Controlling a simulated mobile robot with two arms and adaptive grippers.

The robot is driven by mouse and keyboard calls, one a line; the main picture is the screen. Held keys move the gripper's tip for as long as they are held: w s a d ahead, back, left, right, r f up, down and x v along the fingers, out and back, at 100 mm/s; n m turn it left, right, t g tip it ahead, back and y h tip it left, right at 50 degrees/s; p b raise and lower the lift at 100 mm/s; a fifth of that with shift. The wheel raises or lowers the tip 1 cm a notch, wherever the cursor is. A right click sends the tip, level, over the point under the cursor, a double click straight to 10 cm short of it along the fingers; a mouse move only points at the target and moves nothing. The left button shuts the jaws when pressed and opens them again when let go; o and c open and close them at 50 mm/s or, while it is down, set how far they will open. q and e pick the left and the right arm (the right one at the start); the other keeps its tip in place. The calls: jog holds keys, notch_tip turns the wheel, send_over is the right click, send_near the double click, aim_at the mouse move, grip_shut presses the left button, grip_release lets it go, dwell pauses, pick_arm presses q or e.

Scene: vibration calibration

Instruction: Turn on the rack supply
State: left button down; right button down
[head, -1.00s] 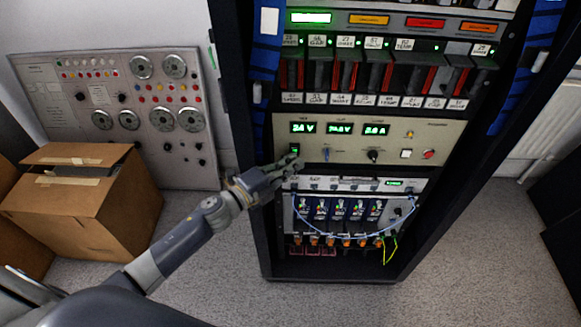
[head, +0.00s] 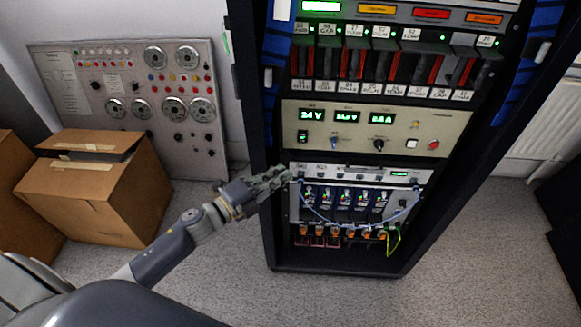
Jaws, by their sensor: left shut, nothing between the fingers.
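The rack supply (head: 460,124) is a beige panel in the middle of the black rack, with three lit green displays, the left one reading 24 V. A rocker switch (head: 303,136) at its left end glows green below the left display. A blue-handled toggle (head: 334,144), a black knob (head: 378,145), a white button and a red button (head: 434,145) sit to its right. My left gripper (head: 284,176) is shut and empty, below and left of the rocker switch and apart from it, in front of the rack's left edge. My right gripper is not in view.
Below the supply are a thin grey panel (head: 350,173) and a module row with blue cables (head: 345,200). Relay modules with red parts fill the rack above. Cardboard boxes (head: 110,190) and a grey gauge panel (head: 130,90) stand at left. The floor right of the rack is clear.

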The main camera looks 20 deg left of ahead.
pick_arm(q)
jog(key=v, duration=0.3)
jog(key=shift+s+a+f, duration=0.15)
jog(key=shift+s, duration=0.25)
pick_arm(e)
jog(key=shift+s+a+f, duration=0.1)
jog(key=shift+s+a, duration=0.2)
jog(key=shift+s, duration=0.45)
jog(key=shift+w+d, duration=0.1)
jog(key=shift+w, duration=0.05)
